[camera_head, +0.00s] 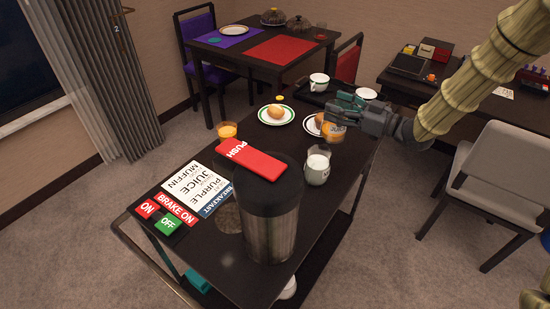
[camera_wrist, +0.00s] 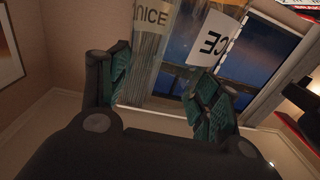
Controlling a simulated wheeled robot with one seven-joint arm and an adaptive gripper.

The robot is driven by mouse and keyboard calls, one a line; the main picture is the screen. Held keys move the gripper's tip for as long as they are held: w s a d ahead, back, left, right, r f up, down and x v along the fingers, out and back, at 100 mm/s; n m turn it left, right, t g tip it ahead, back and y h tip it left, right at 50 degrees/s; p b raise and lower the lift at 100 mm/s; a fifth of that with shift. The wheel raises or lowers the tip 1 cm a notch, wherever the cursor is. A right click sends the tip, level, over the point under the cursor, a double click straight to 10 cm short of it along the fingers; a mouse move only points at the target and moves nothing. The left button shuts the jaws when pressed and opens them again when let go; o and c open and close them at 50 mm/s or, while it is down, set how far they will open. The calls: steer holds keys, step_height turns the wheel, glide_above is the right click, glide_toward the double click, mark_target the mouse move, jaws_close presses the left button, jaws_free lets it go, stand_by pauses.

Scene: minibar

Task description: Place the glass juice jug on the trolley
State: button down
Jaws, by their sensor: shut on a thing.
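My gripper (camera_head: 345,108) is at the far right part of the dark trolley (camera_head: 345,185) in the head view.
A grey chair (camera_head: 495,180) stands right; a dining table (camera_head: 222,50) behind.

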mark_target(333, 135)
steer(key=f, duration=0.4)
steer(key=shift+w+f+p, duration=0.2)
steer(key=shift+f+p, duration=0.1)
steer(key=shift+s+f+p, duration=0.1)
steer(key=shift+f+p, duration=0.2)
steer(key=shift+f, duration=2.4)
steer(key=shift+f, duration=0.1)
steer(key=c, duration=0.6)
jaws_free()
steer(key=b+v, duration=0.1)
steer(key=v, duration=1.1)
steer(key=shift+b, duration=0.35)
